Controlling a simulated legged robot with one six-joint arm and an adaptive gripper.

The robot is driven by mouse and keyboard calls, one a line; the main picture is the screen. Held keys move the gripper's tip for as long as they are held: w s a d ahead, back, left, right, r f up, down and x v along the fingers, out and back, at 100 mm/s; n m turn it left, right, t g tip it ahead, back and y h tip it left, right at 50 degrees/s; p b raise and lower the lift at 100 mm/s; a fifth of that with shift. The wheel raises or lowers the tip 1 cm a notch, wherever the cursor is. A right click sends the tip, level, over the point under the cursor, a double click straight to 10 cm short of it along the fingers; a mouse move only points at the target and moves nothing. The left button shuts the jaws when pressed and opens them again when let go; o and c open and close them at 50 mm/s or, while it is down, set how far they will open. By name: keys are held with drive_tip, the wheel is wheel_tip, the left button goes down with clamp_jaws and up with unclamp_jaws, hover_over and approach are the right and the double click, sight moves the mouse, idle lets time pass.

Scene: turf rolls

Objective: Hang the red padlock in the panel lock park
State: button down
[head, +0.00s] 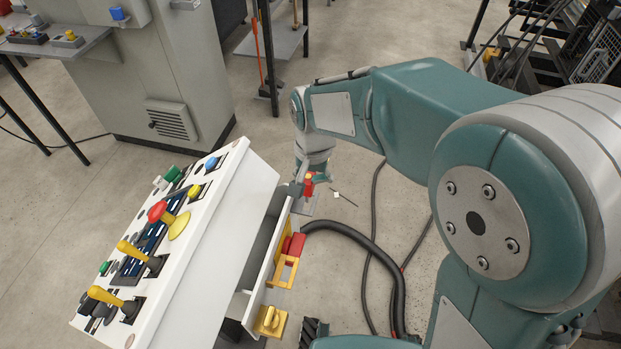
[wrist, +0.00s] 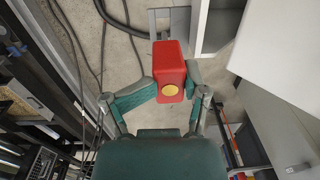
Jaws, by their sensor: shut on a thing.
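The red padlock (wrist: 172,62) is a red block with a round yellow disc on its near face. In the wrist view my gripper (wrist: 171,88) is shut on it, one finger on each side. A small part of the padlock (head: 309,187) also shows in the head view, by my gripper (head: 307,180) at the far end of the white control panel. A grey bracket (head: 303,207) is close to the padlock there, and a grey frame (wrist: 153,22) shows beyond it in the wrist view. I cannot tell whether they touch or which part is the lock park.
The white control panel (head: 232,222) carries levers and buttons. Along its side are a red block (head: 296,244), a yellow frame (head: 285,271) and a yellow piece (head: 269,321). A thick black hose (head: 383,262) lies on the floor. A grey cabinet (head: 150,70) stands behind.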

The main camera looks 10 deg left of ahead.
sight(311, 195)
drive_tip(key=shift+f, duration=2.4)
unclamp_jaws()
idle(0.5)
wheel_tip(311, 195, up, 12)
drive_tip(key=shift+d+f, duration=0.1)
drive_tip(key=shift+d, duration=0.05)
idle(0.4)
drive_tip(key=shift+d, duration=0.1)
